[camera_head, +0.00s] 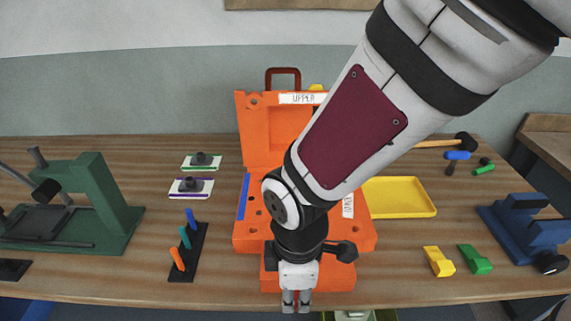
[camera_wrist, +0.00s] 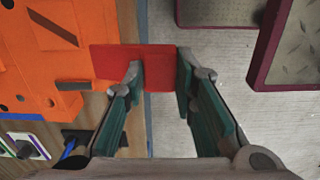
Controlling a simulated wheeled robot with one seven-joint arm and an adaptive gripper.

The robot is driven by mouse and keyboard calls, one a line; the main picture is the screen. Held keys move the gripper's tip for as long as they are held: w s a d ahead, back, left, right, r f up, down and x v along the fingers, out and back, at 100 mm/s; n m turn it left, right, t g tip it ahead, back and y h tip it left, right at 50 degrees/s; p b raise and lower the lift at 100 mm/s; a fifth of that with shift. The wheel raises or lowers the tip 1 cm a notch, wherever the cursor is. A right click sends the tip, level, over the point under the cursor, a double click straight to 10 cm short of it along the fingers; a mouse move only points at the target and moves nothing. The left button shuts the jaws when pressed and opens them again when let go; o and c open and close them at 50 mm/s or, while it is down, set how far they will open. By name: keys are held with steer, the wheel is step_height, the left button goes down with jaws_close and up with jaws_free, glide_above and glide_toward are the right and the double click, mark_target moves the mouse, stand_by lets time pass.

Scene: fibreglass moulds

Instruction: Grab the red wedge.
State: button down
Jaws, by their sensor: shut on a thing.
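The red wedge (camera_wrist: 108,62) shows in the wrist view as a flat red shape reaching in between the fingers of my gripper (camera_wrist: 160,68). My gripper is shut on it, with one finger on each side. The wedge lies over the table's front edge in this view, beside the orange mould.
An open orange mould (camera_head: 246,228) stands mid-table behind my gripper. A yellow wedge (camera_head: 438,262), a green wedge (camera_head: 475,260), a yellow tray (camera_head: 428,207) and a blue vice (camera_head: 525,230) are to the right. A peg rack (camera_head: 195,258) and green press (camera_head: 108,200) are left.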

steer(key=shift+s+r+p, duration=0.25)
steer(key=shift+s+p, duration=0.05)
steer(key=shift+p, duration=0.55)
steer(key=shift+s+d+p, duration=0.1)
steer(key=shift+s+p, duration=0.3)
steer(key=shift+p, duration=0.65)
steer(key=shift+s+f+p, duration=0.15)
steer(key=shift+s+p, duration=0.35)
steer(key=shift+p, duration=0.55)
